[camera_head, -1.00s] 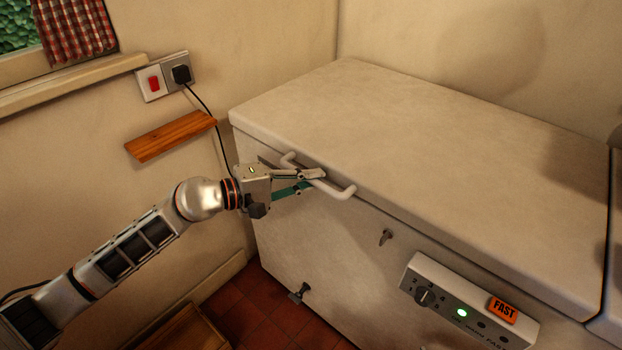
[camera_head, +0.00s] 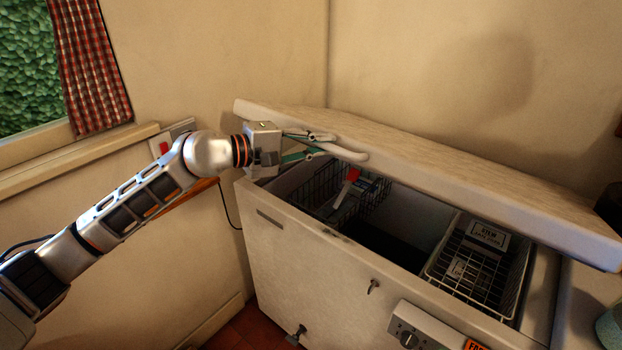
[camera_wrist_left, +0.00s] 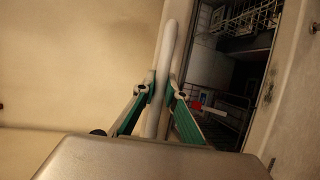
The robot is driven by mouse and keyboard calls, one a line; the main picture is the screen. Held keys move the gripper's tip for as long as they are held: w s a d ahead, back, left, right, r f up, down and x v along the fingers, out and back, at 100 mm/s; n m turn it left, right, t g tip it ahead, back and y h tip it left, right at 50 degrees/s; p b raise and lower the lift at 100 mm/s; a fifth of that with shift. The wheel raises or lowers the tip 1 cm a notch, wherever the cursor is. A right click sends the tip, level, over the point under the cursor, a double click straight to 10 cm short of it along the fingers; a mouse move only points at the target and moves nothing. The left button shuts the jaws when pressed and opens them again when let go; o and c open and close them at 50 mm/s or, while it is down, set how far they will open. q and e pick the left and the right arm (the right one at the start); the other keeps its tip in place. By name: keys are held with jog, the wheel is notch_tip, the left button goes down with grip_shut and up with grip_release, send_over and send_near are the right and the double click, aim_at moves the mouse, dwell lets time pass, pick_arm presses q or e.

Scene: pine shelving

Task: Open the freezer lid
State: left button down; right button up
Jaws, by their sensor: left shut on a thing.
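The white chest freezer (camera_head: 310,265) stands against the back wall with its lid (camera_head: 450,160) tilted up partway at the front edge. My left gripper (camera_head: 322,144) is shut on the lid's white bar handle (camera_head: 347,153). In the left wrist view the handle (camera_wrist_left: 163,70) runs between the two green-padded fingers (camera_wrist_left: 162,92). Inside the freezer, a dark wire basket (camera_head: 322,190) is at the left and a white wire basket (camera_head: 480,265) with labelled packs is at the right. My right gripper is not in view.
A control panel (camera_head: 425,328) and a key (camera_head: 374,286) stick out from the freezer's front. The wall above the lid is clear.

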pick_arm(q)
jog(key=w+d+r, duration=0.2)
jog(key=w+r, duration=0.1)
jog(key=r, duration=0.3)
jog(key=w+d+r, duration=0.2)
jog(key=w+r, duration=0.1)
jog(key=r, duration=0.3)
jog(key=shift+d+r, duration=0.2)
jog(key=shift+d, duration=0.1)
jog(key=shift+w, duration=0.15)
